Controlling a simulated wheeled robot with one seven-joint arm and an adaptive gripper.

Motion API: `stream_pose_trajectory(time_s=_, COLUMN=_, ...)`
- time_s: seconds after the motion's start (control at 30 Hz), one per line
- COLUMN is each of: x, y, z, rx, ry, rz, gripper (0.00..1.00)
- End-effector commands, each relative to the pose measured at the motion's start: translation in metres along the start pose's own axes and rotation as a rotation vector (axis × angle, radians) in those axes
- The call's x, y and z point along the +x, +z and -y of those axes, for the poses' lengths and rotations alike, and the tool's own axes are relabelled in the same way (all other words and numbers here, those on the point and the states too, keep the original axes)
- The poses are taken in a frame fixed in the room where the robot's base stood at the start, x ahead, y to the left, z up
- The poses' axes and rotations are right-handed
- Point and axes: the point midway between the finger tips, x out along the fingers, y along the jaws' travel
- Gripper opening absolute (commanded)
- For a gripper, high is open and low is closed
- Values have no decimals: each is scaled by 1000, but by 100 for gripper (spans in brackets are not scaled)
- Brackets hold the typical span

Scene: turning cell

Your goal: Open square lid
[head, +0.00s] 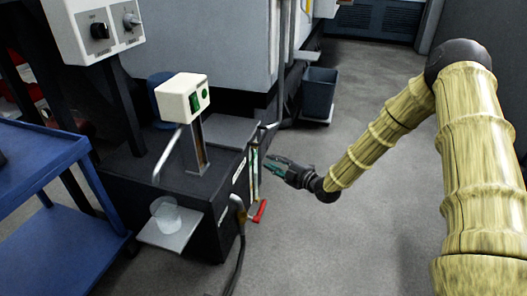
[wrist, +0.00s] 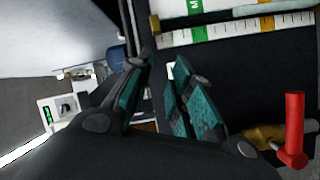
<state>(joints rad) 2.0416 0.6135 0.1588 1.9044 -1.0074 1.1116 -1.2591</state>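My gripper (head: 275,162) is beside the front right side of a dark tank (head: 205,228), close to an upright sight gauge (head: 254,172). In the wrist view my gripper (wrist: 160,72) shows two teal-padded fingers with a gap between them and nothing held. The gauge strip (wrist: 225,27) with green marks and a scale lies past the fingertips there. The tank's dark top (head: 160,171) carries a post with a white control box (head: 183,98). I cannot make out a separate square lid for certain in either view.
A red-handled valve (head: 259,211) sits low on the tank; its handle (wrist: 294,122) is close to my fingers. A clear beaker (head: 168,212) stands on a small shelf. A blue cart (head: 45,160) is at left, a bin (head: 318,92) behind. Floor at right is clear.

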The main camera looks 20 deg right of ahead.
Motion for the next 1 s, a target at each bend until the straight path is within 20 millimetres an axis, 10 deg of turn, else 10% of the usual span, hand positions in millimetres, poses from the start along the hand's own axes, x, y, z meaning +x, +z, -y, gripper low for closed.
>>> stream_pose_trajectory(time_s=0.4, x=3, y=48, z=-36, rx=-351, ry=202, rz=-97, gripper=21)
stream_pose_trajectory(time_s=1.0, x=61, y=43, z=-50, rx=-390, ry=222, rz=-106, gripper=21)
